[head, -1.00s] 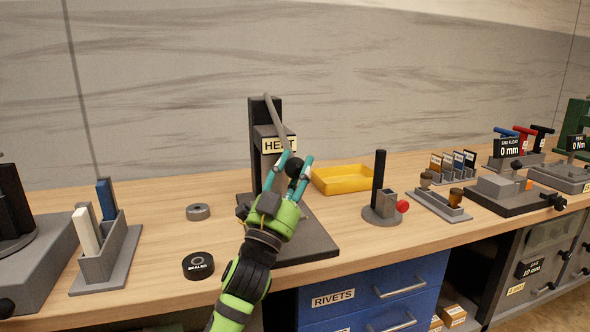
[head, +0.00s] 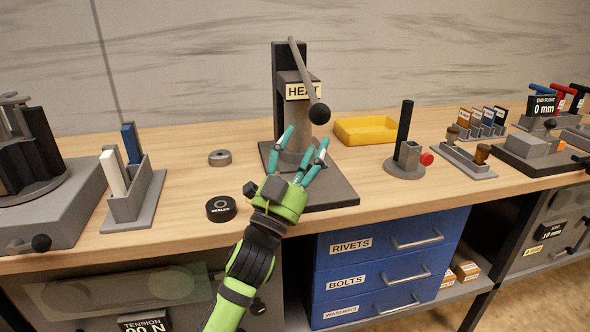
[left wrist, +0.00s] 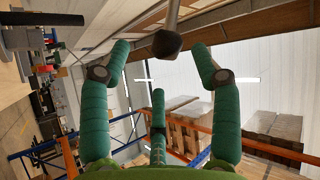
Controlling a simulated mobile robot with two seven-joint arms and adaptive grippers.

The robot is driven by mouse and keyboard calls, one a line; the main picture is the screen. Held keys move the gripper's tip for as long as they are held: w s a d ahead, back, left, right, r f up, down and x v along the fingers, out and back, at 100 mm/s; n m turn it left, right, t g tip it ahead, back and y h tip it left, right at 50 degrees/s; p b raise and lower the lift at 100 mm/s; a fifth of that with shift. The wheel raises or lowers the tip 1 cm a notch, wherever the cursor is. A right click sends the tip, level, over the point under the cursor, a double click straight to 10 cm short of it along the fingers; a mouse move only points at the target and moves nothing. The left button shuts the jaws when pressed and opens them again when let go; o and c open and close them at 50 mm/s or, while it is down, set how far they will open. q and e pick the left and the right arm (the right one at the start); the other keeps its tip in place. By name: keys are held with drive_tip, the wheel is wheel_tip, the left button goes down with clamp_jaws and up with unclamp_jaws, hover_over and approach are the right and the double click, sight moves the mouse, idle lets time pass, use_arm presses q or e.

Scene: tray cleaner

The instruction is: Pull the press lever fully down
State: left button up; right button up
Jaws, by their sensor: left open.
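My left gripper (head: 306,138), with teal fingers, is open and empty in front of the press, below the knob. In the left wrist view the knob (left wrist: 167,43) shows between the two upper fingertips, apparently beyond them and not gripped. My right gripper is not in view.
A yellow tray (head: 366,130) and a post fixture with a red knob (head: 426,159) stand right of the press. A black SEALED puck (head: 221,208) and a grey ring (head: 220,158) lie left. Blue drawers (head: 380,250) are below the bench edge.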

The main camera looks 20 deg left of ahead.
use_arm(q)
drive_tip(key=v, duration=0.5)
drive_tip(key=shift+f, duration=0.15)
